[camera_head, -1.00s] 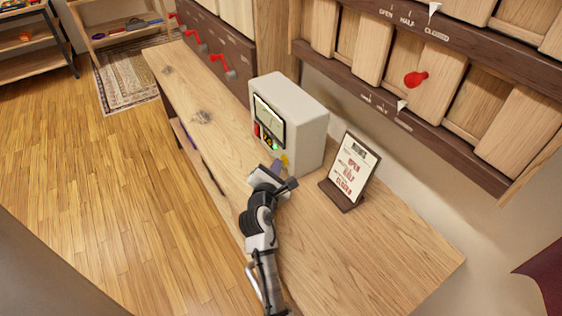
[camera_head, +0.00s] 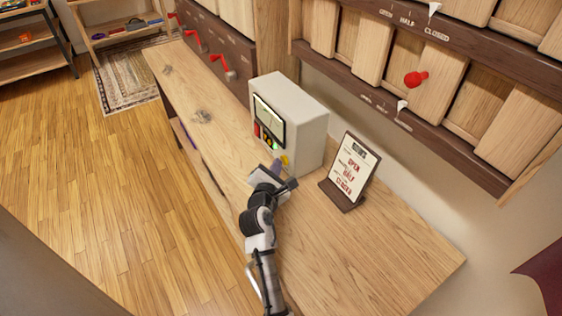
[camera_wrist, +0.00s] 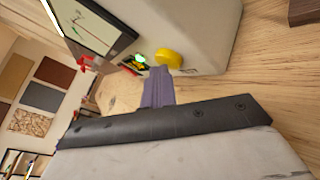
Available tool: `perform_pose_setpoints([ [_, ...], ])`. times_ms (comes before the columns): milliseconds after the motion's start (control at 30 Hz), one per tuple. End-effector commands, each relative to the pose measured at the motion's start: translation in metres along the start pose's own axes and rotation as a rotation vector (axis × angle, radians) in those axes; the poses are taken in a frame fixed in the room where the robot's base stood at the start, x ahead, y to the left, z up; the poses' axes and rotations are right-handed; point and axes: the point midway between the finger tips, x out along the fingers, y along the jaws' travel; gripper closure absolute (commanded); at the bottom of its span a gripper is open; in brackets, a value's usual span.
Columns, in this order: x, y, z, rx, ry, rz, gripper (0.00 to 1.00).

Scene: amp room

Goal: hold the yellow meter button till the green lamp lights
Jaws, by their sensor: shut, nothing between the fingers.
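The pale meter box (camera_head: 304,121) stands on the wooden bench with its screen and controls facing left. Its yellow button (camera_head: 286,160) is low on the front; it also shows as a round yellow knob in the wrist view (camera_wrist: 169,58). The green lamp (camera_wrist: 139,58) beside it looks bright, with a pale centre. My gripper (camera_head: 277,164) is shut and empty, just in front of the box near the button. In the wrist view its fingertips (camera_wrist: 158,74) lie just below the button and lamp; I cannot tell whether they touch the button.
A framed sign (camera_head: 352,171) stands on the bench right of the meter. Red levers (camera_head: 224,68) line the dark panel behind. A red knob (camera_head: 416,78) sits on the slatted wall panel. The bench's near right part (camera_head: 375,250) is clear.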

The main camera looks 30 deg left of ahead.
Motion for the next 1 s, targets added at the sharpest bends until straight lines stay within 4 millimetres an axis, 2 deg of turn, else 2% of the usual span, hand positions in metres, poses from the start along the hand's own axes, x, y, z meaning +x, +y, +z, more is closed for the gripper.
perform_pose_setpoints([
  [567,0.000,-0.001,0.001,0.000,-0.001,-0.002,1.00],
  [1000,-0.013,0.009,-0.010,0.000,0.000,-0.002,1.00],
])
